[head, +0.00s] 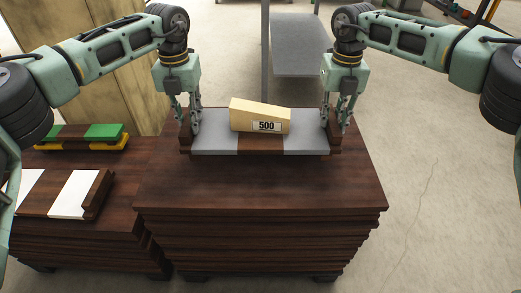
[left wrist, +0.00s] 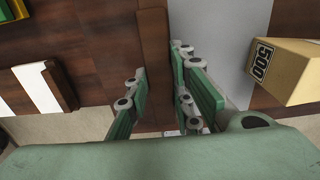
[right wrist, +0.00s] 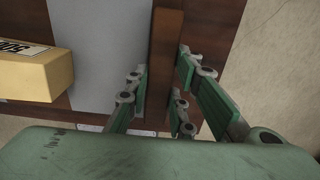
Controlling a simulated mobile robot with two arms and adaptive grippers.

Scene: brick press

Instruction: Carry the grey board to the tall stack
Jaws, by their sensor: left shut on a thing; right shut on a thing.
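The grey board (head: 214,145) lies level over the top of the tall stack (head: 260,190), with a brown band across its middle and a raised brown block at each end. I cannot tell whether it touches the stack. A tan box marked 500 (head: 258,113) sits tilted on the board. My left gripper (head: 191,128) is shut on the board's left end block (left wrist: 155,60). My right gripper (head: 334,125) is shut on its right end block (right wrist: 165,60). The board's grey face also shows in the right wrist view (right wrist: 100,50).
A lower brown stack (head: 110,235) stands at the left, bearing a white-striped board (head: 73,195) and a green and yellow board (head: 88,135). A tan wooden panel (head: 95,75) and a grey bench (head: 300,50) stand behind. Floor at the right (head: 430,190) is clear.

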